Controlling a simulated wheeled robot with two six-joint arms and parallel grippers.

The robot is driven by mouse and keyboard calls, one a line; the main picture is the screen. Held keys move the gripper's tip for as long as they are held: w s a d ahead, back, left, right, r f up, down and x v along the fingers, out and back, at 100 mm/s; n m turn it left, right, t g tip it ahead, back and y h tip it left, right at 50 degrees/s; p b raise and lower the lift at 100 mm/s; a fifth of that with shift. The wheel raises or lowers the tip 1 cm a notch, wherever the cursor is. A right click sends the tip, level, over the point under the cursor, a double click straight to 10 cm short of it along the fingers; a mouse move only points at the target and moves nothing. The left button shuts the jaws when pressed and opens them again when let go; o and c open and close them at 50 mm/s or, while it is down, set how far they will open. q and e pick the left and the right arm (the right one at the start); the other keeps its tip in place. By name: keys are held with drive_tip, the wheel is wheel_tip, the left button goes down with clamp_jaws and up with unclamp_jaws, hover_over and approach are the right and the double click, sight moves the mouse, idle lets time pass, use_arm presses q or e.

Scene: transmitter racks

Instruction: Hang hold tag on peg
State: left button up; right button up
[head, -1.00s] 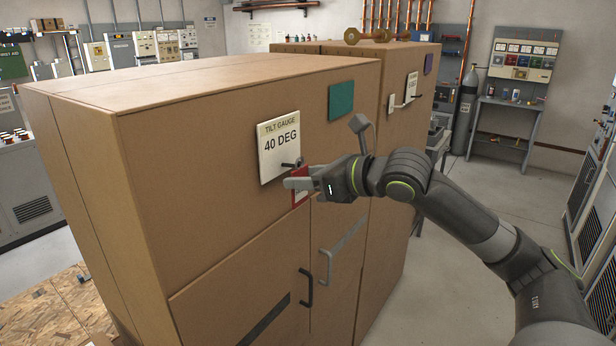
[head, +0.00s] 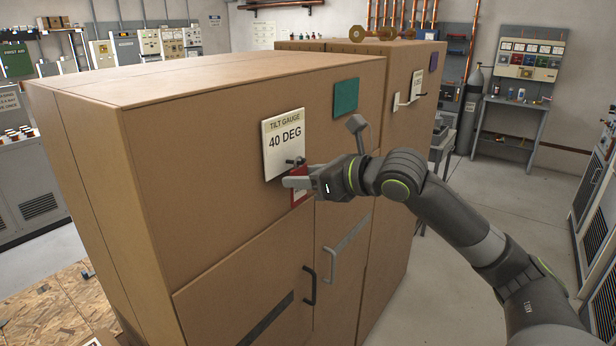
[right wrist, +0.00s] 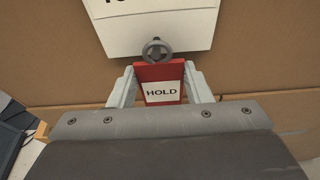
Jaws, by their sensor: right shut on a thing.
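The red hold tag (right wrist: 160,85), with a white HOLD label, is upright between the fingers of my right gripper (right wrist: 160,88). In the head view my right gripper (head: 298,182) is at the cabinet front, with part of the red tag (head: 299,197) showing below the fingers. A grey ring (right wrist: 157,52) stands at the tag's top edge in the right wrist view. The dark peg (head: 295,162) juts from the cabinet just above the fingers, at the foot of the tilt gauge placard (head: 284,140). I cannot tell whether the peg passes through the ring. My left gripper is out of view.
The tan cabinet (head: 220,170) fills the middle, with a dark handle (head: 310,285) and a grey handle (head: 327,265) below the gripper. A teal plate (head: 345,97) is to the upper right. Open floor (head: 470,230) lies to the right.

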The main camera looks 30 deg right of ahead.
drive_tip(key=shift+w+a, duration=0.1)
drive_tip(key=shift+w, duration=0.15)
drive_tip(key=shift+f, duration=0.15)
idle(0.3)
drive_tip(key=o, duration=1)
drive_tip(key=shift+o, duration=0.2)
